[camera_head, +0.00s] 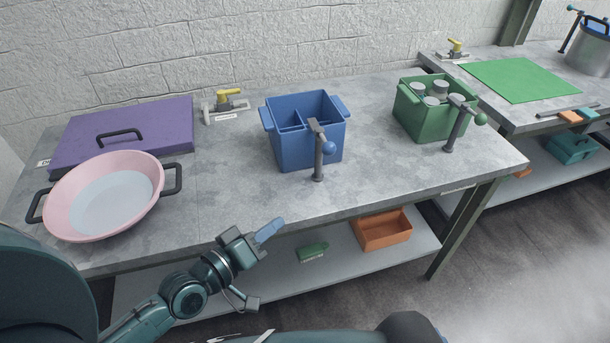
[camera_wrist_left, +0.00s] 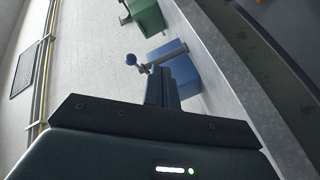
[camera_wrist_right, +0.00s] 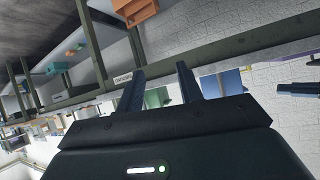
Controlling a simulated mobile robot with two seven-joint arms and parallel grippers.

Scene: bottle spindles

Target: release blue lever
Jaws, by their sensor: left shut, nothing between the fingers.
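The blue lever (camera_head: 318,160), a dark post and arm with a blue ball knob (camera_head: 328,148), stands at the front of the blue divided bin (camera_head: 289,147) on the worktable. In the left wrist view its knob (camera_wrist_left: 131,59) shows just beyond my fingers, with the blue bin (camera_wrist_left: 174,64) partly hidden behind them. My left gripper (camera_head: 270,230) is shut and empty, in front of the table edge, below and left of the lever and apart from it. My right gripper (camera_wrist_right: 162,76) shows only in its own wrist view, open and empty.
A green bin (camera_head: 420,122) with bottles and a green-knobbed lever (camera_head: 456,125) stands to the right. A pink basin (camera_head: 63,198) and purple lid (camera_head: 150,143) are at left, with a yellow-handled valve (camera_head: 228,98) behind. An orange bin (camera_head: 382,233) sits on the lower shelf.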

